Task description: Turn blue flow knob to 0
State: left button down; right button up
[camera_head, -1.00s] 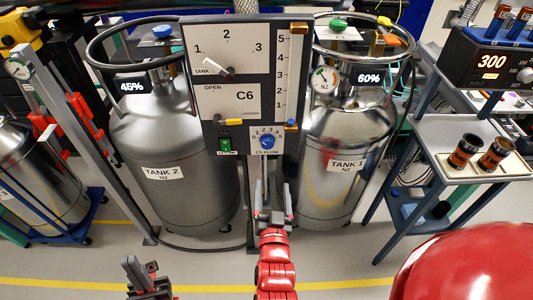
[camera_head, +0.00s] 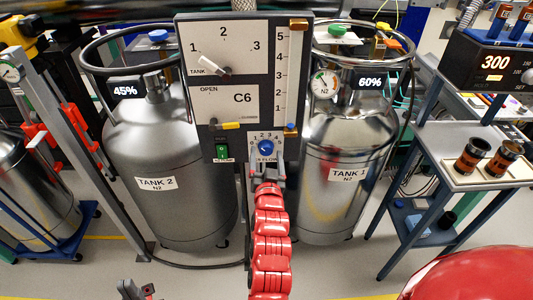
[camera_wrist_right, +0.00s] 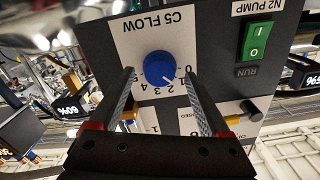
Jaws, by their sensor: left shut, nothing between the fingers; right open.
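The blue flow knob (camera_head: 265,147) sits on the white C5 FLOW dial plate (camera_head: 255,139) low on the grey panel. In the head view my right gripper (camera_head: 266,172) is just below the dial. My left gripper (camera_head: 135,290) is shut and empty at the bottom edge, partly cut off.
The green N2 PUMP switch (camera_wrist_right: 256,40) is beside the dial, and a yellow-handled lever (camera_head: 228,126) is above it. TANK 2 (camera_head: 160,215) and TANK 1 (camera_head: 345,205) flank the panel. A blue-framed cart (camera_head: 455,150) stands at right.

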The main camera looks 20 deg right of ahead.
jog(key=shift+w+d, duration=0.2)
jog(key=shift+w, duration=0.35)
grip_shut()
